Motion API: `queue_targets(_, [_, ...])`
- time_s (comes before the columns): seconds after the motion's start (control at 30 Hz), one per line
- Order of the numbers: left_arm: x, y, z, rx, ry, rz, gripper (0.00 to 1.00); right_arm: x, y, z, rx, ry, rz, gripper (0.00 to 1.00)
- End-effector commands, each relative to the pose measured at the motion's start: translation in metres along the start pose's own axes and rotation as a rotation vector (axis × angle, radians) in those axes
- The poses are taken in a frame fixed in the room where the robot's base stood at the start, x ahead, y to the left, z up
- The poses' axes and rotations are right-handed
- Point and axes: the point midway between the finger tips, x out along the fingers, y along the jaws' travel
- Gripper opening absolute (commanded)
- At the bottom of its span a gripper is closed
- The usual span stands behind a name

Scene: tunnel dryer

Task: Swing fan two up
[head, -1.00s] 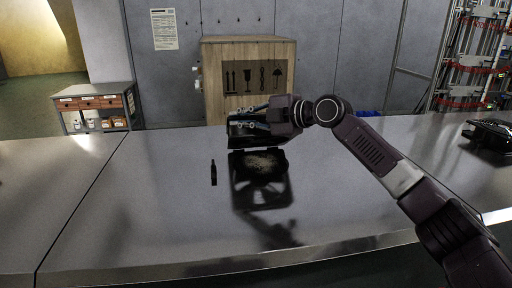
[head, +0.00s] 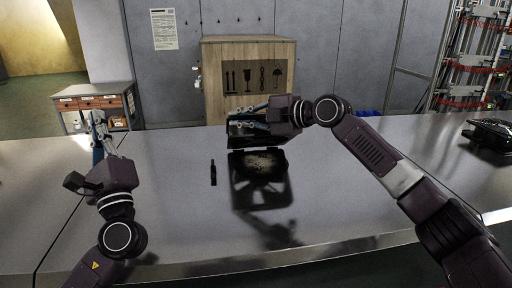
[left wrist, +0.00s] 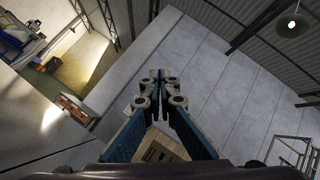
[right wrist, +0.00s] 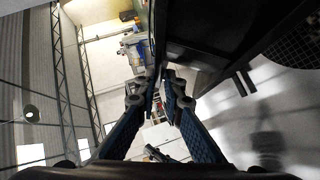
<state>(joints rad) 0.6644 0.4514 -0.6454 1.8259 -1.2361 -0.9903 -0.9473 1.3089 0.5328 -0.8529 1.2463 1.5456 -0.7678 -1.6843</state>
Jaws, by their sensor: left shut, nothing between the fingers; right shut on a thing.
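A black hinged unit (head: 270,163), apparently the fan, lies on the metal bench at the middle of the head view. Pale, dusty debris shows on its lower part. Its upper part (head: 240,143) stands raised at the back, partly hidden by my right gripper (head: 238,118). That gripper is shut on the edge of the raised black part, whose dark panel (right wrist: 205,25) fills the upper right wrist view beside the fingertips (right wrist: 161,76). My left gripper (head: 97,122) is at the left, shut and empty, pointing away. Its closed fingertips show in the left wrist view (left wrist: 157,77).
A small black tool or bottle (head: 213,172) stands or lies left of the unit. Another black object (head: 490,134) is at the bench's far right. A wooden crate (head: 249,75) stands behind the bench.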

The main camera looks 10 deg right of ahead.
Motion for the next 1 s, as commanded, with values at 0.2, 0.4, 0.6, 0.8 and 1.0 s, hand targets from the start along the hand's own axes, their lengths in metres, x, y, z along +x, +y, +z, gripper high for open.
queue_targets(0.2, [-0.07,-0.084,-0.12,0.18,0.25,0.041,0.0,-0.001,0.005,0.0,-0.006,-0.001,0.01,0.0])
queue_targets(0.4, [-0.15,-0.159,-0.195,0.421,0.466,-0.027,0.0,-0.001,0.004,0.0,-0.006,-0.002,0.009,0.0])
queue_targets(0.6, [-0.202,-0.2,-0.225,0.599,0.568,-0.112,0.0,-0.001,0.004,0.0,-0.006,-0.002,0.01,0.0])
queue_targets(0.8, [-0.208,-0.209,-0.236,0.655,0.59,-0.137,0.0,-0.002,0.005,0.0,-0.006,-0.002,0.01,0.0])
queue_targets(1.0, [-0.18,-0.206,-0.255,0.655,0.589,-0.135,0.0,-0.002,0.005,0.001,-0.007,-0.003,0.01,0.0])
